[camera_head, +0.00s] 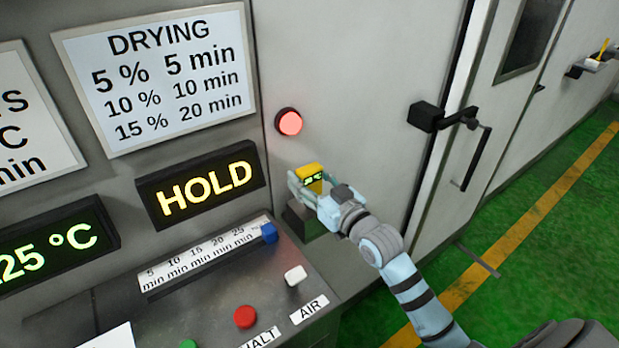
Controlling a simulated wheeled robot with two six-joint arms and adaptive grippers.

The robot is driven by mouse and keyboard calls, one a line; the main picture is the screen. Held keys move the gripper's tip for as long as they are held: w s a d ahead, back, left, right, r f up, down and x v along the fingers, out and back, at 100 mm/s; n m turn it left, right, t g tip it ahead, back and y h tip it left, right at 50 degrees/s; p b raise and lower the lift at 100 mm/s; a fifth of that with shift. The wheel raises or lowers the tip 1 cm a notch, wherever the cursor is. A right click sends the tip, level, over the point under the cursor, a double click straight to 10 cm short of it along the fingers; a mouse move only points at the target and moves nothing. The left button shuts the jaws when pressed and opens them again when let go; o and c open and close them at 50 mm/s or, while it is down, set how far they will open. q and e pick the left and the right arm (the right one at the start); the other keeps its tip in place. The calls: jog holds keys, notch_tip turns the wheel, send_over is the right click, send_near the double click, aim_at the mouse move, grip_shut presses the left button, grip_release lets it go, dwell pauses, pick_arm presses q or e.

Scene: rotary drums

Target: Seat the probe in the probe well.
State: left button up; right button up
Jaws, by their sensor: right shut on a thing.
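The probe (310,171) is yellow with a small dark display showing green characters. My right gripper (311,184) is shut on it in front of the grey wall panel. A grey box-like holder (303,226), which looks like the probe well, is on the panel directly below the gripper. The fingers hide the probe's lower part and the holder's top, so I cannot tell whether the probe is in the holder. My left gripper is not in view.
A console (215,299) with buttons, a slider (269,233) and a white switch (295,275) juts out at lower left. A lit red lamp (288,122) is above the gripper. A black door latch (426,117) sticks out at right. Green floor is open beyond.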

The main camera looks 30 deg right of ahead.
jog(key=shift+f+b, duration=0.8)
jog(key=shift+f, duration=0.3)
jog(key=o, duration=1.3)
jog(key=s, duration=0.4)
jog(key=s+d, duration=0.1)
jog(key=s, duration=0.7)
jog(key=shift+d, duration=0.25)
